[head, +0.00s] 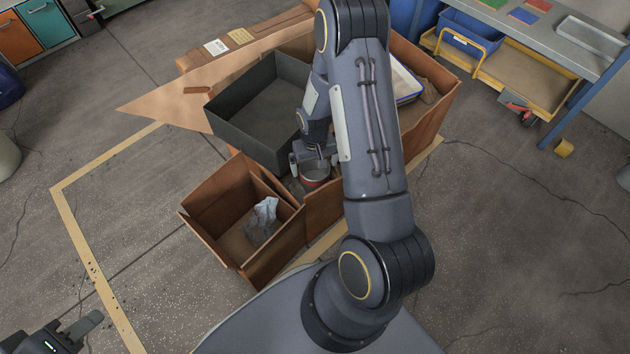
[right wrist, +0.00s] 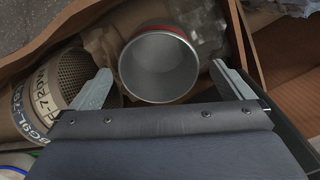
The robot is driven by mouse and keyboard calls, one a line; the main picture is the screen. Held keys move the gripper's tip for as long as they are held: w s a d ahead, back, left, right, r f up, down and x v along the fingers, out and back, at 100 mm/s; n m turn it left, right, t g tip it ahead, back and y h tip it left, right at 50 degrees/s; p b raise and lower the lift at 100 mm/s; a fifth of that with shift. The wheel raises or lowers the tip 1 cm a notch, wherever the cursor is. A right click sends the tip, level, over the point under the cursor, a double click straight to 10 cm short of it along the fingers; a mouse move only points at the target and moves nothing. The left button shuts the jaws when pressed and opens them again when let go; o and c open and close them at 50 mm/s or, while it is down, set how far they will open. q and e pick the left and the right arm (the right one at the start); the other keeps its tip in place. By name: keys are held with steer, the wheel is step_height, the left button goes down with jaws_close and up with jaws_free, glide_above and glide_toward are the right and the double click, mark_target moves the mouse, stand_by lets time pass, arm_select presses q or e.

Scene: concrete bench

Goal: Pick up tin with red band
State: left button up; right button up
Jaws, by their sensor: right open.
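The tin with red band (head: 316,181) stands in the brown cardboard box, partly hidden by my right arm in the head view. In the right wrist view the tin (right wrist: 158,70) is open-topped and looks empty, grey inside, with red near its rim. My right gripper (head: 314,163) is open right at the tin. In the right wrist view the right gripper's fingers (right wrist: 160,68) are on either side of the tin, with small gaps showing. My left gripper (head: 84,328) is at the bottom left corner, far from the box; its jaw opening is unclear.
A beige printed cylinder with a mesh end (right wrist: 72,76) lies left of the tin. Crumpled brown paper (right wrist: 112,30) and clear plastic (right wrist: 200,25) are close by. A dark grey tray (head: 240,139) sits behind. Cardboard walls (right wrist: 285,62) rise at right.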

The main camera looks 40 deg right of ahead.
mark_target(315, 175)
step_height(315, 175, down, 6)
steer(key=b, duration=0.3)
steer(key=shift+d+f, duration=0.1)
steer(key=shift+f, duration=0.1)
steer(key=c, duration=1)
steer(key=shift+c, duration=0.2)
steer(key=shift+r, duration=0.2)
